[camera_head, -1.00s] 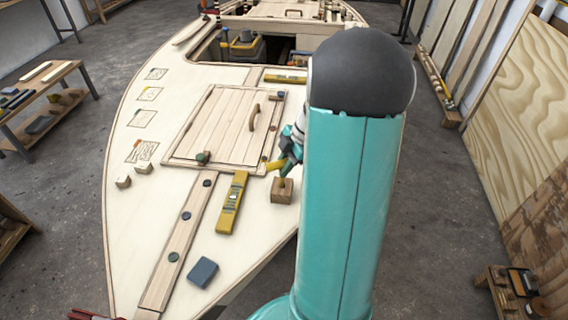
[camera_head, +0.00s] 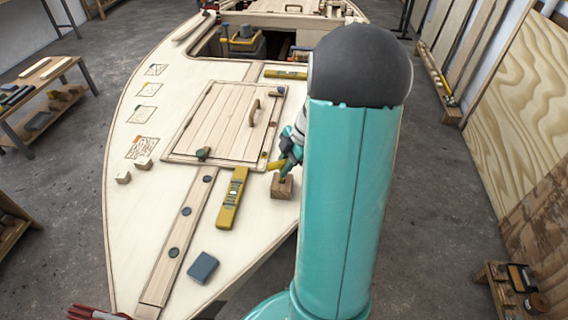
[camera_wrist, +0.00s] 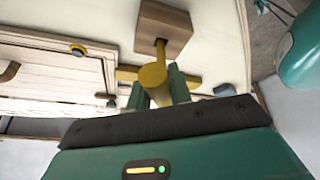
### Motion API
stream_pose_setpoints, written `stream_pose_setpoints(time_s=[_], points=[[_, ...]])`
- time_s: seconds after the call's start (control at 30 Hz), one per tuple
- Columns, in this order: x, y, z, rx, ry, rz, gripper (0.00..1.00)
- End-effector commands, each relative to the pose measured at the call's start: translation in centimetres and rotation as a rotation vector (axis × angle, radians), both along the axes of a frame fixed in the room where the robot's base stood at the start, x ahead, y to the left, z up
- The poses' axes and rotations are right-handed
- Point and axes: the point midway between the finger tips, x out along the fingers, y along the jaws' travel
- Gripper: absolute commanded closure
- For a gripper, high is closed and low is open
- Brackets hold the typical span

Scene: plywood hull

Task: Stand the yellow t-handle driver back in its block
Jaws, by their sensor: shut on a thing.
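My gripper (camera_wrist: 158,90) is shut on the yellow t-handle driver (camera_wrist: 152,74), with a green finger on either side of its handle. The driver's crossbar shows on both sides of the fingers in the wrist view. Its shaft reaches the dark hole in the wooden block (camera_wrist: 176,25); how deep it sits in the hole I cannot tell. In the head view the block (camera_head: 282,190) stands on the pale deck, right of the yellow level. My gripper (camera_head: 285,163) is just above it, partly hidden behind my arm, with the yellow handle (camera_head: 276,166) showing at its left.
A yellow level (camera_head: 232,198) lies left of the block. A wooden hatch (camera_head: 228,122) with a handle is behind it. A blue-grey box (camera_head: 203,267) sits nearer on the deck. The deck's right edge is close to the block.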

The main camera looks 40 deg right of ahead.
Motion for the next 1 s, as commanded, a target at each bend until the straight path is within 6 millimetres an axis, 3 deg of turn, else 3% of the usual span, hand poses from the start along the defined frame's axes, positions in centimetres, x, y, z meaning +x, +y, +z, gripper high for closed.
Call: stream_pose_setpoints(time_s=[0.03, 0.13, 0.57, 1.0], points=[[0.0, 0.0, 0.0, 0.000, 0.000, 0.000, 0.73], [0.0, 0.0, 0.0, 0.000, 0.000, 0.000, 0.54], [-0.2, -0.4, 0.9, -0.002, -0.001, -0.001, 0.54], [-2.3, -3.8, 9.0, -0.003, -0.003, -0.002, 0.54]])
